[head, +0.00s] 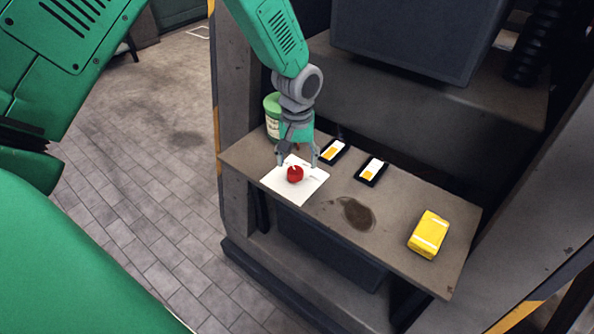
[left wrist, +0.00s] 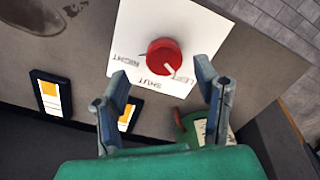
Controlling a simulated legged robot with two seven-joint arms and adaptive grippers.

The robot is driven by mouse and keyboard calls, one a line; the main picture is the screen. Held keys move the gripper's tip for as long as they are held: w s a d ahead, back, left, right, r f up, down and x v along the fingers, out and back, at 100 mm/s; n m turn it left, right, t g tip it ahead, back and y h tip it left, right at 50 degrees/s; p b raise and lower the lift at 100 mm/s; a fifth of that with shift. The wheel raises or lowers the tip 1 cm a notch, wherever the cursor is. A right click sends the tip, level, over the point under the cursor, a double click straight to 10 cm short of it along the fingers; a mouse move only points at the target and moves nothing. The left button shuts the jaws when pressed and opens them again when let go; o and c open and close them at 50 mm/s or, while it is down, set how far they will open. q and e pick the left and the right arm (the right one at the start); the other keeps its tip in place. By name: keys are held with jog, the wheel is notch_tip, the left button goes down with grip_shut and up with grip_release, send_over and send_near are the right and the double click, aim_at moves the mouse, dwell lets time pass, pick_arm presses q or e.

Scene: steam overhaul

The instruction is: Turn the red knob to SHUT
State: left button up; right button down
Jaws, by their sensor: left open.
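The red knob (head: 295,174) sits on a white plate (head: 307,188) at the left part of the shelf. In the left wrist view, the knob (left wrist: 161,55) has a white pointer mark directed toward the word LEFT. The words RIGHT, SHUT and LEFT are printed around it on the plate (left wrist: 190,25). My left gripper (head: 298,161) is open above the knob, pointing down. In the left wrist view, its fingers (left wrist: 163,80) are spread and appear apart from the knob, which shows beyond the fingertips. My right gripper is not in view.
Two black cases with yellow-and-white faces (head: 334,151) (head: 371,171) lie right of the plate. A green tub (head: 272,115) stands behind the left gripper. A dark stain (head: 356,213) and a yellow block (head: 428,234) are farther right. A dark box (head: 420,35) overhangs the back.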

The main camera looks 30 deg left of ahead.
aim_at(295, 170)
pick_arm(q)
notch_tip(295, 170, down, 3)
jog(key=shift+s+r, duration=0.1)
jog(key=shift+r, duration=0.1)
jog(key=shift+a+f, duration=0.2)
jog(key=shift+f, duration=0.45)
jog(key=shift+a+f, duration=0.1)
jog(key=shift+a, duration=0.2)
jog(key=shift+d, duration=0.25)
jog(key=c, duration=1.1)
jog(key=shift+d, duration=0.1)
jog(key=shift+c, duration=0.2)
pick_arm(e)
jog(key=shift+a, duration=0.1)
